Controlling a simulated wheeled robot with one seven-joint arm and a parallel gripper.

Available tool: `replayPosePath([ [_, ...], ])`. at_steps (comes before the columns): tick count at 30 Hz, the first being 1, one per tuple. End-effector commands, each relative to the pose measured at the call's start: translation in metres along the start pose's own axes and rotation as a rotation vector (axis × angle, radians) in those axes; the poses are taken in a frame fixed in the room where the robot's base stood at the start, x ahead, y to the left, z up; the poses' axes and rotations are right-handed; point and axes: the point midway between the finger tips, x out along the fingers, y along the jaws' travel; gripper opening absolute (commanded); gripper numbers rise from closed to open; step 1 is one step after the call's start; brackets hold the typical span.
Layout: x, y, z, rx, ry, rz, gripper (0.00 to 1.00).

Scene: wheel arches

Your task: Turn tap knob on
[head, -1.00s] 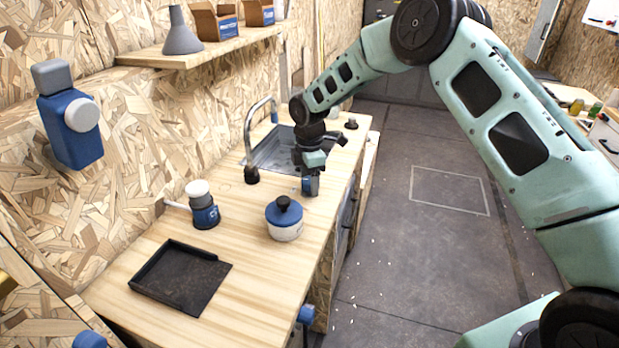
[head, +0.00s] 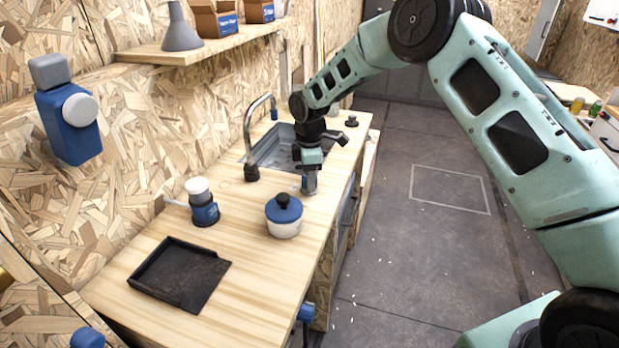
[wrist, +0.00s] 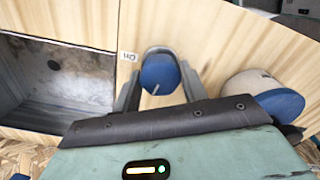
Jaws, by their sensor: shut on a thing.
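The tap knob (wrist: 160,74) is round and blue with a pale line on its top. In the wrist view it sits between the two fingers of my gripper (wrist: 160,88), which is shut on it. A small "On" label (wrist: 129,56) lies on the wood left of the knob. In the head view my gripper (head: 310,182) points down at the counter beside the sink, and the knob is mostly hidden between the fingers. The curved metal tap (head: 247,128) stands over the sink (head: 278,146).
A blue-lidded pot (head: 284,217) stands on the counter (head: 255,265) close to my gripper. A blue and white dispenser (head: 203,203) and a black tray (head: 180,273) are nearer. A shelf (head: 190,54) hangs over the counter. Floor at right is clear.

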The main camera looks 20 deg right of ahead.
Motion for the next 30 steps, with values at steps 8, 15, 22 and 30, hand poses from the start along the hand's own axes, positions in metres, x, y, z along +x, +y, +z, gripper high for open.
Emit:
replayPosePath([
  [8, 0.0002, 0.0002, 0.0, 0.253, -0.001, 0.002, 0.2],
  [15, 0.0002, 0.0002, 0.0003, 0.483, -0.002, 0.002, 0.2],
  [22, -0.0003, 0.0001, 0.0001, 0.701, -0.001, 0.002, 0.2],
  [30, -0.0008, 0.0001, 0.0002, 0.956, -0.001, 0.002, 0.2],
])
